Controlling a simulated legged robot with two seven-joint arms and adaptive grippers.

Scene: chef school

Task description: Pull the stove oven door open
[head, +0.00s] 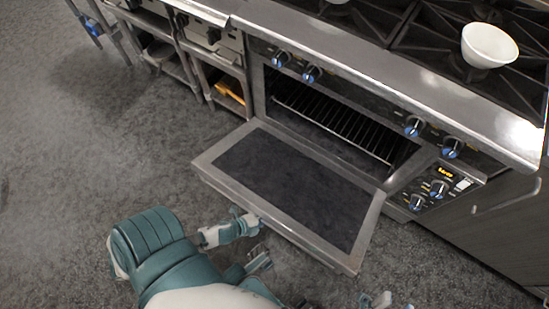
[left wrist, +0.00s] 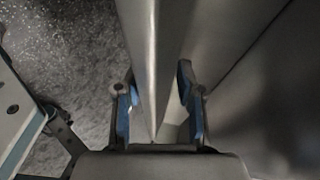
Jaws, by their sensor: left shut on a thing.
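The stove oven door (head: 290,187) is hinged down and lies far open, its dark inner panel facing up. The oven cavity (head: 335,125) with a wire rack is exposed behind it. My left gripper (head: 248,219) is at the door's outer front edge, left of its middle. In the left wrist view its two blue-padded fingers (left wrist: 160,100) are on either side of a metal bar (left wrist: 148,60) along the door edge, shut on it. My right gripper (head: 382,300) shows only in part at the bottom edge of the head view, apart from the door; its jaw state is unclear.
Control knobs (head: 312,74) line the stove front above the oven. A white bowl (head: 488,46) sits on the burner grates. A metal shelf unit (head: 205,60) stands left of the stove. Grey floor (head: 90,170) is clear to the left.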

